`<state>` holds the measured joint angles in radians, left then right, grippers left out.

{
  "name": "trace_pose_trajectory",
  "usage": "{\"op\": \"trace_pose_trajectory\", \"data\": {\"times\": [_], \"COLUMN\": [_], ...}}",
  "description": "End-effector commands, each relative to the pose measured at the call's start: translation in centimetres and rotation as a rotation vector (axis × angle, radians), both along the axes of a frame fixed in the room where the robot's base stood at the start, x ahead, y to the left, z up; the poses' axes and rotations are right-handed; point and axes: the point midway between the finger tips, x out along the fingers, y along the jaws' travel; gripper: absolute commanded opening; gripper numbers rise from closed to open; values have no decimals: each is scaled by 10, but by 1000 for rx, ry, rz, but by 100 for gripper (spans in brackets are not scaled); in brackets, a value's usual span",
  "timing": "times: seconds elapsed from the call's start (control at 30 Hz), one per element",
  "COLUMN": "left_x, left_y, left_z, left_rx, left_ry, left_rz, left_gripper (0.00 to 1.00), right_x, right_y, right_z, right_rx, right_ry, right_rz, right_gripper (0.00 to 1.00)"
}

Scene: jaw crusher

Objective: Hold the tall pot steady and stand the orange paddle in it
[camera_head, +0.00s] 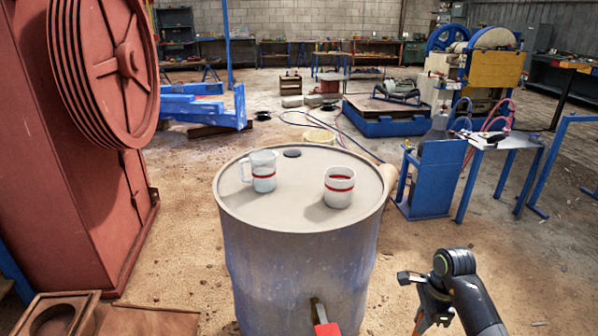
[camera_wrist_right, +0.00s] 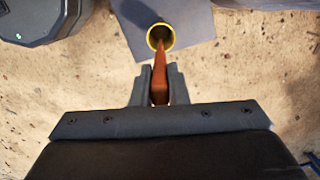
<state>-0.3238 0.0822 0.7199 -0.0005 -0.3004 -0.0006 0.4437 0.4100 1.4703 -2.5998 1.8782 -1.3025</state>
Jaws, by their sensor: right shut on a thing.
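My right gripper (camera_wrist_right: 158,88) is shut on the orange paddle (camera_wrist_right: 160,86) in the right wrist view. The paddle points away from the fingers toward a round, yellow-rimmed opening (camera_wrist_right: 150,39), probably the tall pot's, and overlaps it in the picture. I cannot tell whether its far end is inside or only above. In the head view the right gripper (camera_head: 430,301) points down at the lower right, with a bit of the orange paddle (camera_head: 419,319) below it. The pot is not visible there. My left gripper is not in view.
A blue-grey drum (camera_head: 300,262) stands at the centre with a white jug (camera_head: 263,172) and a white mug (camera_head: 339,188) on top. A red machine (camera_head: 75,190) fills the left. A blue-legged table (camera_head: 510,141) stands at the right.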

Motion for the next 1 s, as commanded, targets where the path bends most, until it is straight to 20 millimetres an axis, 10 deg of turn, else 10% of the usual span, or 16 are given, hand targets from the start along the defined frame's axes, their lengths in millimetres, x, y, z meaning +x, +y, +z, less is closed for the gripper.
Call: {"op": "trace_pose_trajectory", "data": {"times": [0.3,1.0], "left_x": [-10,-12], "left_y": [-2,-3], "left_z": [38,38], "left_rx": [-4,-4], "left_ry": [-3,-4], "left_rz": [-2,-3], "left_gripper": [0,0], "right_x": [0,0], "right_y": [0,0], "right_z": [46,47], "right_rx": [0,-1], "right_ry": [0,0], "right_rz": [0,0], "right_gripper": [0,0]}}
